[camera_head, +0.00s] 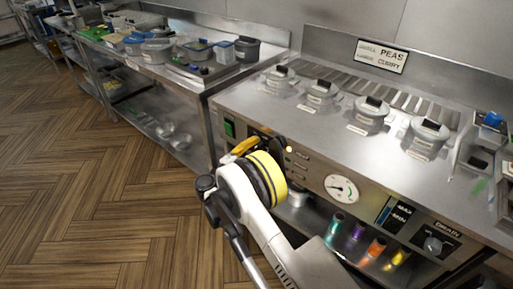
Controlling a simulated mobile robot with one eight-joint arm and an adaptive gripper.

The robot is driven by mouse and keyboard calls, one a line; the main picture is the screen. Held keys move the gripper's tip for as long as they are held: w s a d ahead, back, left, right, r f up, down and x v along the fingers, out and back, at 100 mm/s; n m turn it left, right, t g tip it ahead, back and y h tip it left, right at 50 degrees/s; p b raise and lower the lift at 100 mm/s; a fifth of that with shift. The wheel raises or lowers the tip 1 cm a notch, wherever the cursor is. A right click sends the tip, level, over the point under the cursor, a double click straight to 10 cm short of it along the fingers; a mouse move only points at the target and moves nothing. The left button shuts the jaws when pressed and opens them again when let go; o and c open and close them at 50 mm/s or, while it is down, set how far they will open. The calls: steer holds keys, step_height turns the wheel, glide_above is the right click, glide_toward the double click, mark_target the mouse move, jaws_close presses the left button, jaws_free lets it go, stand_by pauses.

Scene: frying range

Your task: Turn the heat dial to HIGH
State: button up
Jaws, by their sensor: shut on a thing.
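My gripper (264,141) is at the front panel of the range (318,168), left of the round gauge (341,188). A yellow finger and dark gripper parts show past the yellow-and-black banded wrist. The gripper is shut on what appears to be the heat dial. The dial is almost wholly hidden behind the gripper and wrist, so its pointer and setting cannot be read. A small yellow light (289,149) glows just right of the gripper. Small labels to its right are too small to read.
Several lidded grey pots (321,91) stand on the range top. A green switch (229,128) is left of my gripper. The drain knob (433,245) and MAX/MIN level window (389,211) are at the right. Coloured shakers (375,248) stand below. The floor at left is clear.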

steer(key=m, duration=0.6)
steer(key=shift+f+m, duration=0.1)
steer(key=shift+m, duration=0.2)
steer(key=m, duration=0.6)
stand_by(0.3)
steer(key=o, duration=1.2)
steer(key=shift+w, duration=0.1)
steer(key=shift+a, duration=0.1)
steer(key=v, duration=1.2)
